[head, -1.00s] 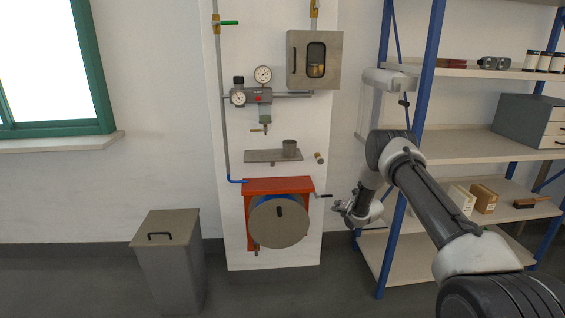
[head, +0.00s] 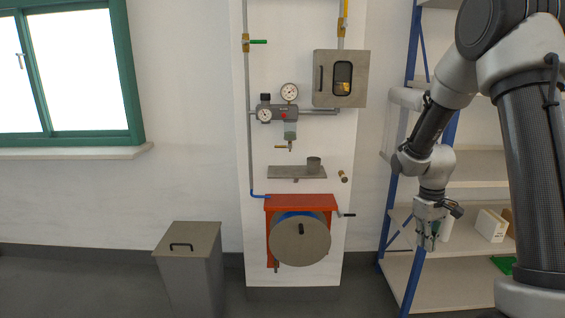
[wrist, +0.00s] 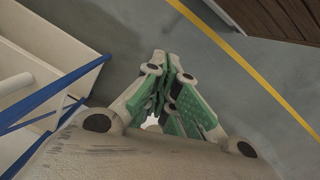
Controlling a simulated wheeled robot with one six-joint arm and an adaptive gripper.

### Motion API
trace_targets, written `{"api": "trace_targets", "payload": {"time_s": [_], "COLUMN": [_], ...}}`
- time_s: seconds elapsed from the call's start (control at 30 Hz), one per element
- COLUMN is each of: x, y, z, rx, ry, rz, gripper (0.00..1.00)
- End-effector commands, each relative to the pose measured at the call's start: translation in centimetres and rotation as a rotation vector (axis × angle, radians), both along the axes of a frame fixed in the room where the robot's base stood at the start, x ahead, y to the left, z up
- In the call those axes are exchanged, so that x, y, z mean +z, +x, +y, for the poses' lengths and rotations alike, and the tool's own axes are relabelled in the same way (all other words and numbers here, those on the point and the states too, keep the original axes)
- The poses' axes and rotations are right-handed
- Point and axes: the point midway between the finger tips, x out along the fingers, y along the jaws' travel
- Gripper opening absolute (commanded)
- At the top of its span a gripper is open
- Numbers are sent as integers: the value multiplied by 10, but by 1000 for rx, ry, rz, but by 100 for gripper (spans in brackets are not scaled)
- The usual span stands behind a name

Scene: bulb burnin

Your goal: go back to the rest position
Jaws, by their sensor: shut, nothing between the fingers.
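My gripper (head: 428,240) hangs at the right of the head view, pointing down, in front of the blue-posted shelving. In the wrist view my gripper (wrist: 172,70) shows its green finger pads closed together with nothing between them. Grey floor lies below the fingertips there. My arm is folded, with its upper links at the right edge of the head view.
The shelving (head: 470,160) stands behind my arm. A grey lidded bin (head: 190,262), a red hose reel (head: 300,203), a gauge unit (head: 285,112) and a wall cabinet (head: 341,78) are left of it. A yellow floor line (wrist: 245,65) crosses the wrist view.

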Motion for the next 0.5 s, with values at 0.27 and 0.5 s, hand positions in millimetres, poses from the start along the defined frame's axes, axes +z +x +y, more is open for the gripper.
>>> {"api": "trace_targets", "payload": {"time_s": [0.27,0.5], "x": [117,171], "y": [-127,-208], "z": [23,39], "rx": [-298,-343], "ry": [20,74], "rz": [-10,-151], "gripper": [0,0]}}
